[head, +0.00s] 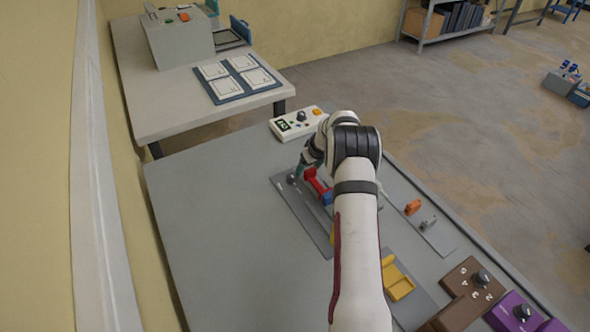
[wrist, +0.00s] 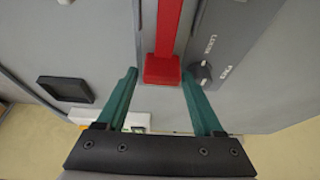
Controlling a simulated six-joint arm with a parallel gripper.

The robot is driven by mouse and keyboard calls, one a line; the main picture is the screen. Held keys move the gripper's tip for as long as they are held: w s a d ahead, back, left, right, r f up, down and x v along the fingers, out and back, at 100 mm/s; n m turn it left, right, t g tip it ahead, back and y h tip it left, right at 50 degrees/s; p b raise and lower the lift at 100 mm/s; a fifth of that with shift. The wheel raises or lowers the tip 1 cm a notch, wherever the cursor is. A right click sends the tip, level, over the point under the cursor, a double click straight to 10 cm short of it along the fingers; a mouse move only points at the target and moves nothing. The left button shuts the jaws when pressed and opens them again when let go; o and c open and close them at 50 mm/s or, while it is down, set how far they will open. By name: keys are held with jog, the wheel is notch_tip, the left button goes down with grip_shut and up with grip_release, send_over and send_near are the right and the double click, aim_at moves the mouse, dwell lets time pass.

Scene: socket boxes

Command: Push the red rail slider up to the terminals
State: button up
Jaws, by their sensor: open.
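The red rail slider (head: 317,184) sits on a grey plate (head: 300,215) on the table, partly hidden by my arm. In the wrist view it is a long red bar with a wider red block (wrist: 162,69) at its near end. My gripper (wrist: 159,74) is open, with a teal finger on each side of the red block and a gap visible on both sides. In the head view my gripper (head: 308,165) is mostly behind the wrist. A blue piece (head: 327,198) shows beside the slider. I cannot make out which parts are the terminals.
A dark knob (wrist: 201,72) with lettering stands right of the slider. A white box with a display (head: 296,124) lies at the table's far edge. A yellow part (head: 398,281), an orange part (head: 413,207) and a brown box (head: 470,285) lie right. The table's left is clear.

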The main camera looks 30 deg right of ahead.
aim_at(313, 179)
jog(key=w, duration=0.3)
jog(key=shift+w+a, duration=0.15)
jog(key=shift+w, duration=0.15)
jog(key=v, duration=1.5)
jog(key=s+a+r, duration=0.3)
jog(key=s+a, duration=0.1)
jog(key=a, duration=0.2)
jog(key=s+a+r+m+g+y, duration=0.1)
jog(key=s+a+r, duration=0.2)
jog(key=s+a, duration=0.2)
jog(key=s+a+r+m+g, duration=0.1)
jog(key=s+a+r, duration=0.2)
jog(key=a, duration=0.5)
jog(key=shift+s+a, duration=0.25)
jog(key=shift+s, duration=0.4)
